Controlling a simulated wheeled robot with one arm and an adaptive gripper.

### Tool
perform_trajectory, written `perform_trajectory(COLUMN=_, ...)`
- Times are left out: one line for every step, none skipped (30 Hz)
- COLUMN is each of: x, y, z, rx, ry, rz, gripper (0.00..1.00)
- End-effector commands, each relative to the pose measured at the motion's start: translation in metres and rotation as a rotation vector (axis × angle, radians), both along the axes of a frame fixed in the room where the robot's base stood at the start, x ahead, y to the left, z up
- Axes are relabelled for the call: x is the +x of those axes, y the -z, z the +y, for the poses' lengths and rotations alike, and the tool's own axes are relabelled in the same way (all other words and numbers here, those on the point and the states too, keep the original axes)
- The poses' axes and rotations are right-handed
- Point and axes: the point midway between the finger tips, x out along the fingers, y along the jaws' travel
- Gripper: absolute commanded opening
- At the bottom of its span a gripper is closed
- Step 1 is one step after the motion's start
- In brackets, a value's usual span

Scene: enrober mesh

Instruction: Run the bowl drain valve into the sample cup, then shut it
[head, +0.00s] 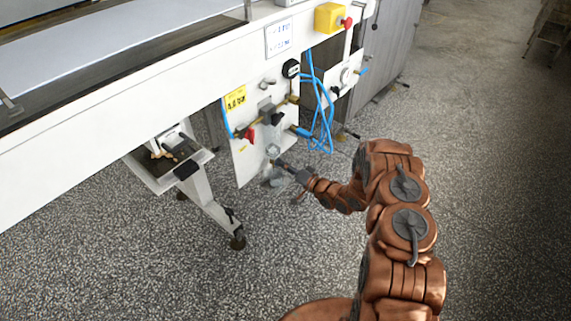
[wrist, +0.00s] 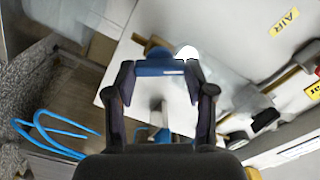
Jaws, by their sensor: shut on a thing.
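My gripper (head: 280,161) is at the lower part of the white valve panel (head: 248,165) in the head view. In the wrist view its fingers (wrist: 160,75) are closed on a blue piece (wrist: 160,68). I cannot tell whether this piece belongs to the drain valve or to the cup. A pale round fitting (head: 272,151) sits at the fingertips. A small clear, cup-like shape (head: 274,180) shows just below, partly hard to make out. No liquid flow can be made out.
A red handle (head: 249,136), a blue handle (head: 301,132) and a gauge (head: 291,68) are on the panel. Blue hoses (head: 323,112) loop at its right, and also show in the wrist view (wrist: 48,135). A machine leg (head: 205,195) stands left. Speckled floor (head: 120,270) is clear.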

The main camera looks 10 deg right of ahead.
Motion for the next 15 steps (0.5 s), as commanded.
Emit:
perform_trajectory(x=0.0011, y=-0.0013, z=-0.0027, rx=0.028, ry=0.006, rz=0.020, gripper=0.19)
perform_trajectory(x=0.0013, y=-0.0013, z=-0.0028, rx=0.045, ry=0.006, rz=0.033, gripper=0.19)
perform_trajectory(x=0.0014, y=-0.0013, z=-0.0028, rx=0.068, ry=0.006, rz=0.047, gripper=0.19)
perform_trajectory(x=0.0016, y=-0.0013, z=-0.0030, rx=0.083, ry=0.006, rz=0.059, gripper=0.19)
perform_trajectory(x=0.0016, y=-0.0012, z=-0.0030, rx=0.099, ry=0.006, rz=0.070, gripper=0.19)
perform_trajectory(x=0.0017, y=-0.0011, z=-0.0030, rx=0.117, ry=0.006, rz=0.083, gripper=0.19)
perform_trajectory(x=0.0018, y=-0.0011, z=-0.0031, rx=0.130, ry=0.006, rz=0.092, gripper=0.19)
perform_trajectory(x=0.0018, y=-0.0011, z=-0.0031, rx=0.142, ry=0.006, rz=0.101, gripper=0.19)
perform_trajectory(x=0.0019, y=-0.0010, z=-0.0033, rx=0.157, ry=0.007, rz=0.111, gripper=0.19)
perform_trajectory(x=0.0019, y=-0.0010, z=-0.0033, rx=0.167, ry=0.007, rz=0.119, gripper=0.19)
perform_trajectory(x=0.0019, y=-0.0009, z=-0.0033, rx=0.175, ry=0.007, rz=0.125, gripper=0.19)
perform_trajectory(x=0.0020, y=-0.0008, z=-0.0034, rx=0.186, ry=0.007, rz=0.132, gripper=0.19)
perform_trajectory(x=0.0020, y=-0.0009, z=-0.0035, rx=0.194, ry=0.007, rz=0.138, gripper=0.19)
perform_trajectory(x=0.0020, y=-0.0007, z=-0.0034, rx=0.199, ry=0.007, rz=0.142, gripper=0.19)
perform_trajectory(x=0.0020, y=-0.0007, z=-0.0035, rx=0.206, ry=0.007, rz=0.147, gripper=0.19)
